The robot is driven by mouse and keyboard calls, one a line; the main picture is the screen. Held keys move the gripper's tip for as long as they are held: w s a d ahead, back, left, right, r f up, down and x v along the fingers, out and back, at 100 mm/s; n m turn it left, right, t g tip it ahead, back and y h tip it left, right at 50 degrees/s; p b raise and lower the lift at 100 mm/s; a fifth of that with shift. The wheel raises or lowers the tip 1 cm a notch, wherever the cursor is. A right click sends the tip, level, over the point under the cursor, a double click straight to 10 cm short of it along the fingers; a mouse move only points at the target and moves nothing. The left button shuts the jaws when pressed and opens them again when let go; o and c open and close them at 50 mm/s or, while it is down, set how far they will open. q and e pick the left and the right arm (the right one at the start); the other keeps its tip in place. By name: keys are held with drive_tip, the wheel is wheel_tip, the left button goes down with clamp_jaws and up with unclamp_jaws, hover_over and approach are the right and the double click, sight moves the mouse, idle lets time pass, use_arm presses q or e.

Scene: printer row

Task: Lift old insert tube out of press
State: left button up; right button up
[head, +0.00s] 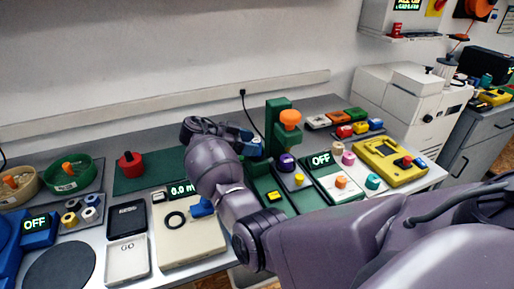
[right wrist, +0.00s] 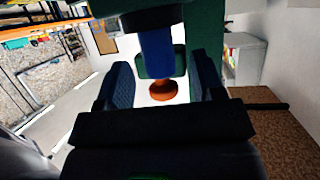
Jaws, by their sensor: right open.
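The green press (head: 276,118) with an orange knob (head: 290,116) stands at the middle of the bench in the head view. My right gripper (head: 256,146) is at its left side, close to the post. In the right wrist view my right gripper (right wrist: 163,78) is open, with a gap on each side of a blue tube (right wrist: 157,55) that shows between its fingers. I cannot tell whether the tube is between the fingertips or beyond them. An orange round part (right wrist: 163,90) and the green press body (right wrist: 205,35) show behind. My left gripper is out of view.
A purple-topped part (head: 286,162) stands close to the press. A red knob (head: 130,162) on a green mat and a cream scale (head: 190,240) are to the left.

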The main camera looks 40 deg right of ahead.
drive_tip(key=shift+x, duration=1.1)
drive_tip(key=shift+d, duration=0.1)
drive_tip(key=c, duration=1)
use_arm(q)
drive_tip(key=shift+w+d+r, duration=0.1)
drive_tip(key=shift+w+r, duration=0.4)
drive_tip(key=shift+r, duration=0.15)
